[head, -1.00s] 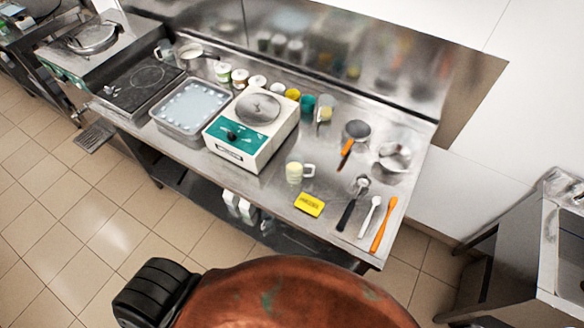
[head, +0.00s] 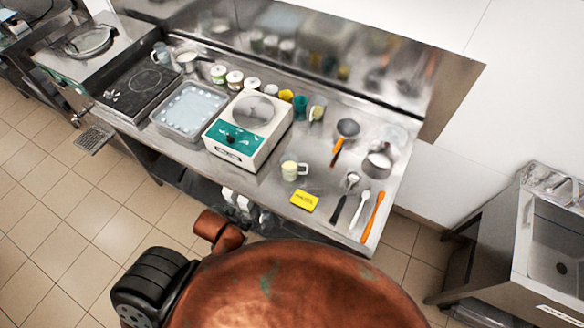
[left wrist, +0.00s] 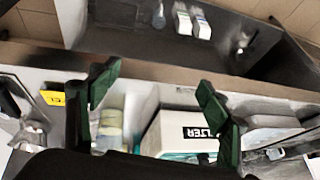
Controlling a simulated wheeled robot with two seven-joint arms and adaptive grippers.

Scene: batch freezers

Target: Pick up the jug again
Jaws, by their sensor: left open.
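A small clear jug (head: 290,171) with a handle and pale yellow contents stands upright on the steel counter, right of the white machine and behind the yellow block. In the left wrist view a pale, blurred jug (left wrist: 109,122) appears close to the left finger, partly hidden. My left gripper (left wrist: 158,76) shows two green fingers spread wide, with nothing held between them. It cannot be made out in the head view. My right gripper is in neither view.
The white machine (head: 233,157) stands left of the jug, and the yellow block (head: 304,200) lies in front. A whisk, a white spoon (head: 361,208) and an orange spatula (head: 373,217) lie to the right. A steel tray (head: 158,117) sits left.

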